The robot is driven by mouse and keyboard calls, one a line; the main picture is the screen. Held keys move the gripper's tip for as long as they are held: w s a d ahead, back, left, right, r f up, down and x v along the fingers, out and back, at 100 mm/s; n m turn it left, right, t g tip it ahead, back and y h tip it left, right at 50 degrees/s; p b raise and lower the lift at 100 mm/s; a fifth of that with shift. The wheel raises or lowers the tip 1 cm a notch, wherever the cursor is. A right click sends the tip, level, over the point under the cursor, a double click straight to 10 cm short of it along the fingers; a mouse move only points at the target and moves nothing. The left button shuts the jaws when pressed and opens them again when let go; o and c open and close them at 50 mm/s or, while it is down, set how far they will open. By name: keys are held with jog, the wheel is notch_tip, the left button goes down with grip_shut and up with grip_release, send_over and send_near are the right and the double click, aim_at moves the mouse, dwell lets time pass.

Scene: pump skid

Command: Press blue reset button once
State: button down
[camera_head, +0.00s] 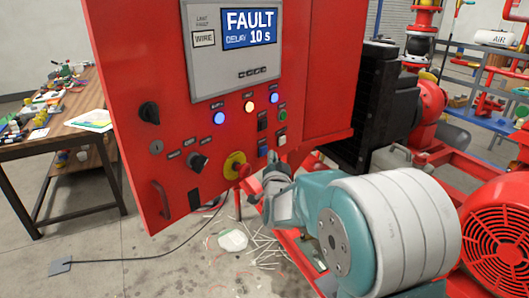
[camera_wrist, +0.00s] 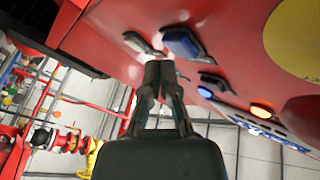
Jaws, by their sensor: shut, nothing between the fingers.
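The blue button (camera_head: 263,151) is low on the red control panel (camera_head: 180,75), to the right of the yellow-ringed red stop knob (camera_head: 237,168). In the wrist view the blue rectangular button (camera_wrist: 186,43) sticks out beside a white button (camera_wrist: 139,42). My gripper (camera_head: 272,157) is shut and empty, close to the panel just below the blue button. In the wrist view the fingertips of my gripper (camera_wrist: 160,62) lie between the blue and white buttons, slightly below both in the picture. I cannot tell whether they touch anything. The display (camera_head: 251,29) reads FAULT, DELAY 10 s.
Two blue lamps (camera_head: 218,118) and an orange-white lamp (camera_head: 249,107) glow on the panel. Black rotary switches (camera_head: 149,112) are to the left. Red pump equipment (camera_head: 490,235) stands at right. A cluttered table (camera_head: 70,155) stands at left.

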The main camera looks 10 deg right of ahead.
jog(key=shift+w+a+r, duration=0.1)
jog(key=shift+w+a, duration=0.15)
jog(key=shift+w+a, duration=0.25)
jog(key=shift+w, duration=0.1)
dwell(0.9)
jog(key=shift+s+d, duration=0.5)
jog(key=shift+s, duration=0.15)
jog(key=s+d, duration=0.1)
jog(key=s, duration=0.1)
jog(key=s+d, duration=0.2)
jog(key=shift+d, duration=0.1)
dwell(0.6)
dwell(0.4)
